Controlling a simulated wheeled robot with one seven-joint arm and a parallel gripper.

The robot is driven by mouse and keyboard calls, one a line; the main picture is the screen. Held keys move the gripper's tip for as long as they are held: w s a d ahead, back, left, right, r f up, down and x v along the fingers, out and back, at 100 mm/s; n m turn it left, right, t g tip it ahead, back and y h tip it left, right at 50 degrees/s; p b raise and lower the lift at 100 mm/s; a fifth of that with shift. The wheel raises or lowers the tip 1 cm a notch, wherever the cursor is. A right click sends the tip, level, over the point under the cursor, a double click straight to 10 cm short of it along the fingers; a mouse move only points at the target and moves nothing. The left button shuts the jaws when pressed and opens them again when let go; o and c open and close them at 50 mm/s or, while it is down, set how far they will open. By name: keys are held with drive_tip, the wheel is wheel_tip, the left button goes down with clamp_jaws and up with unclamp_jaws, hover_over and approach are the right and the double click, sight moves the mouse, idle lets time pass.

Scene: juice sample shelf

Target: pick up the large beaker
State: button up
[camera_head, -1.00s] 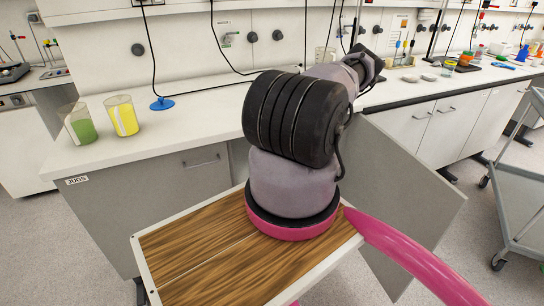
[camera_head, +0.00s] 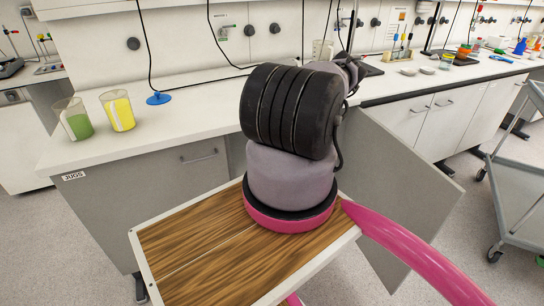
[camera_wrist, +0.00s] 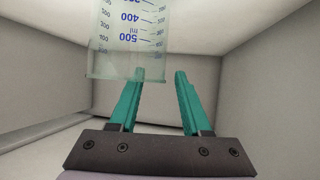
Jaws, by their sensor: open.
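A large clear beaker (camera_wrist: 125,45) with blue volume marks shows in the upper left of the wrist view, upside down in the picture with its numbers rising towards the lower edge. My gripper (camera_wrist: 160,73) has two teal fingers, apart and with nothing between them at their base. The left fingertip overlaps the beaker's lower edge in the picture; I cannot tell if they touch. The right fingertip is just right of the beaker. In the head view my arm hides the gripper and this beaker.
Pale walls of an enclosed space (camera_wrist: 270,70) surround the gripper. In the head view, a grey cabinet door (camera_head: 400,190) stands open. Jugs with green (camera_head: 73,120) and yellow (camera_head: 118,112) contents stand on the white counter (camera_head: 190,120). A trolley (camera_head: 520,190) stands at the right.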

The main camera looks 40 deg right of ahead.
clamp_jaws()
idle(1.4)
